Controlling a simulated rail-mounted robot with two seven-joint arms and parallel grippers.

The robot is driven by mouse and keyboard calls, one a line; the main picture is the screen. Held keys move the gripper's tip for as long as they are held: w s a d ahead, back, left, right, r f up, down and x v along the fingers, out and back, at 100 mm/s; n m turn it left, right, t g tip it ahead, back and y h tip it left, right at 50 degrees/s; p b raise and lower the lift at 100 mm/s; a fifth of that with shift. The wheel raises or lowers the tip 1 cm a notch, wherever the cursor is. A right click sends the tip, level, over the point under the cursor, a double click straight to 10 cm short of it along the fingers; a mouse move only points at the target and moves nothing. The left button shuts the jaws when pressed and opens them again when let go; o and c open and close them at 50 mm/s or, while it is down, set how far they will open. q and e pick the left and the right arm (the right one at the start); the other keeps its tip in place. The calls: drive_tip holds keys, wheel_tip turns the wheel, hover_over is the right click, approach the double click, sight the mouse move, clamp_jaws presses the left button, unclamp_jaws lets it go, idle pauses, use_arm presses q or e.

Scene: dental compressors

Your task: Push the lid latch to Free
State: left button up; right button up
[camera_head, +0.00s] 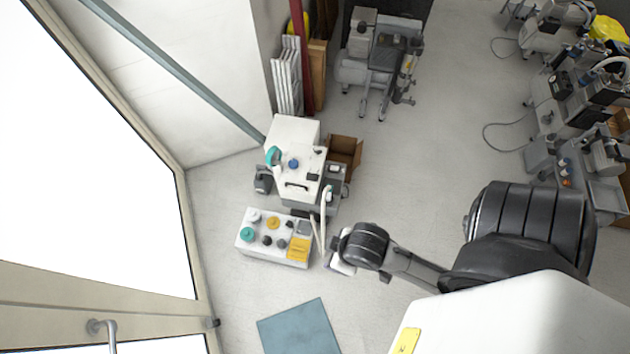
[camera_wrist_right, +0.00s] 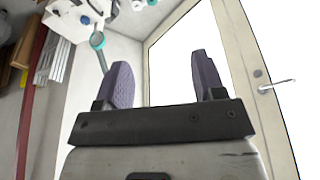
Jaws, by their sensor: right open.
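A white compressor unit (camera_head: 292,131) stands left of centre in the head view, with a dark handle (camera_head: 297,185), a blue knob (camera_head: 293,164), a teal loop (camera_head: 273,155) and small dark fittings on its top. Which fitting is the lid latch is too small to tell. My right gripper (camera_wrist_right: 163,78) is open in the wrist view, with nothing between its purple-grey fingers. In the head view my right arm ends to the lower right of the unit, apart from its top; the fingers are hard to make out there. My left gripper is not in view.
A white tray table (camera_head: 262,257) with coloured caps and a yellow item stands in front of the unit. A cardboard box (camera_head: 345,151) is beside it. A blue-grey mat (camera_head: 300,330) lies on the floor. A glass door frame (camera_head: 185,230) is at left.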

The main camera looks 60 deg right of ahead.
drive_tip(key=shift+w+d+r, duration=0.1)
drive_tip(key=shift+w+d, duration=0.1)
drive_tip(key=shift+d, duration=0.3)
drive_tip(key=shift+w+d, duration=0.2)
drive_tip(key=shift+d, duration=0.25)
